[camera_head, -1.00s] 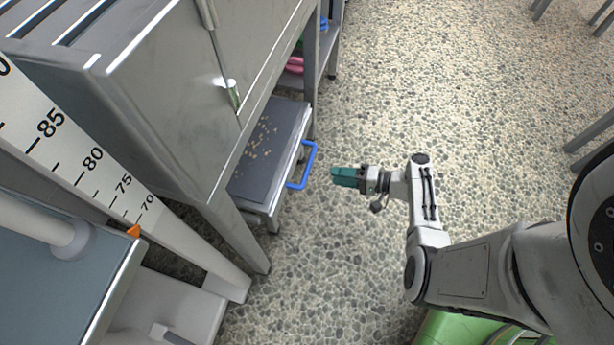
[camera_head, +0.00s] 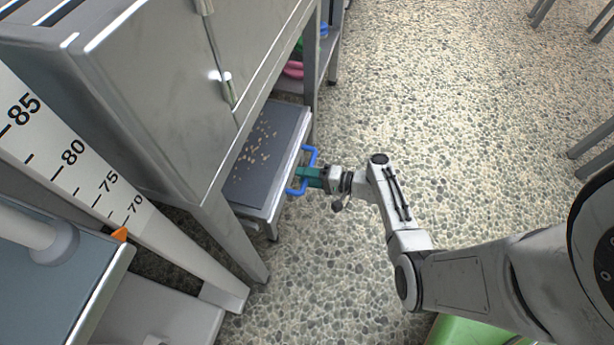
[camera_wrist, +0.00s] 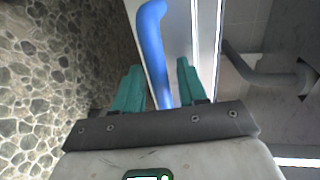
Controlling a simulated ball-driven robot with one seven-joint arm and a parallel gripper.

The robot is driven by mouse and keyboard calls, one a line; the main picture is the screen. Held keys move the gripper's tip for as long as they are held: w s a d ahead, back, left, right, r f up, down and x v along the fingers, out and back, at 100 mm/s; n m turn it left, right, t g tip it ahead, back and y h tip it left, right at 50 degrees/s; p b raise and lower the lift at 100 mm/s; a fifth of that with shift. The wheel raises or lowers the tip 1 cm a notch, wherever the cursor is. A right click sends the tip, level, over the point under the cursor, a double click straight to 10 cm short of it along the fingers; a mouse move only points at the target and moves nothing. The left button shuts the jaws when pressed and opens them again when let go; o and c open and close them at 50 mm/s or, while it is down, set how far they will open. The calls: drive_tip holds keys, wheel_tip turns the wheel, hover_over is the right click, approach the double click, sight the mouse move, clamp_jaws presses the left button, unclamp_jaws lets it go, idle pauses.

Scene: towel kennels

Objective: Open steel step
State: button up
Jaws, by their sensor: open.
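The steel step (camera_head: 250,208) is a low grey tread with a dark top and tan crumbs, under the steel cabinet. Its blue handle (camera_head: 311,155) is on its right-hand front edge. My gripper (camera_head: 301,176) has teal fingers and is at the handle. In the wrist view, the blue handle (camera_wrist: 152,45) runs down between the two open fingers of my gripper (camera_wrist: 160,80). I cannot tell whether either finger touches it. The handle's lower end is hidden behind the gripper body.
The steel cabinet (camera_head: 150,100) overhangs the step, and its leg (camera_head: 232,240) stands in front. A height scale (camera_head: 75,150) and a blue-grey surface (camera_head: 70,290) are at the left. A green object (camera_head: 470,332) is at the bottom.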

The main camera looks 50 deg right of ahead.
drive_tip(key=shift+c, duration=0.4)
clamp_jaws()
